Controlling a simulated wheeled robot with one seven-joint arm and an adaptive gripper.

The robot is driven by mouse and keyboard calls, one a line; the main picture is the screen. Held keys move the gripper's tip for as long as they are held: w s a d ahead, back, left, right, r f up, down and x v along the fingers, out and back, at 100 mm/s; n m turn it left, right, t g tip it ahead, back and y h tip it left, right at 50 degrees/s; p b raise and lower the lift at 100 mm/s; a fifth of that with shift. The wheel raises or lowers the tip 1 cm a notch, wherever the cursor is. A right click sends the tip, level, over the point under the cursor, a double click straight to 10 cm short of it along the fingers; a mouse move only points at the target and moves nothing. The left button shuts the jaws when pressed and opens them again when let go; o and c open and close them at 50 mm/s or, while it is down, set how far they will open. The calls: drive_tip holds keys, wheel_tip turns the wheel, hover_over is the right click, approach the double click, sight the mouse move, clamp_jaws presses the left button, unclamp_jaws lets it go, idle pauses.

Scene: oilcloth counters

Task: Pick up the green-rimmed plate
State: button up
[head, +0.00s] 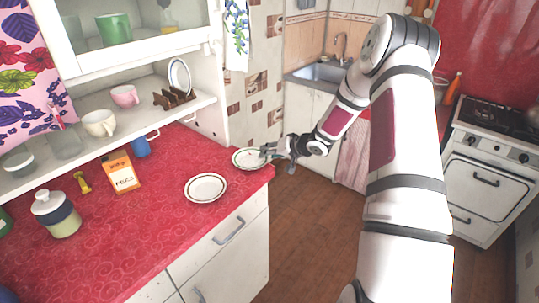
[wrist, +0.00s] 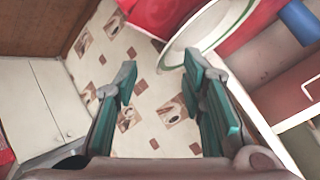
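The green-rimmed plate (head: 246,160) lies on the red counter near its right end. In the wrist view the plate (wrist: 207,30) is at the top, partly cut off, with its green rim showing. My gripper (head: 279,158) is at the counter's right edge, next to the plate's right side. In the wrist view my gripper (wrist: 160,78) has its teal fingers wide apart with nothing between them. The plate shows beyond the right fingertip; whether they touch is unclear.
A second, dark-rimmed plate (head: 206,187) lies nearer on the counter (head: 150,210). An orange box (head: 121,171), a blue mug (head: 141,146) and a lidded jar (head: 56,214) stand farther left. A shelf (head: 150,120) overhangs the counter's back. The floor right of the counter is clear.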

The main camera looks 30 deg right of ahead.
drive_tip(key=v, duration=1.1)
drive_tip(key=shift+c, duration=0.2)
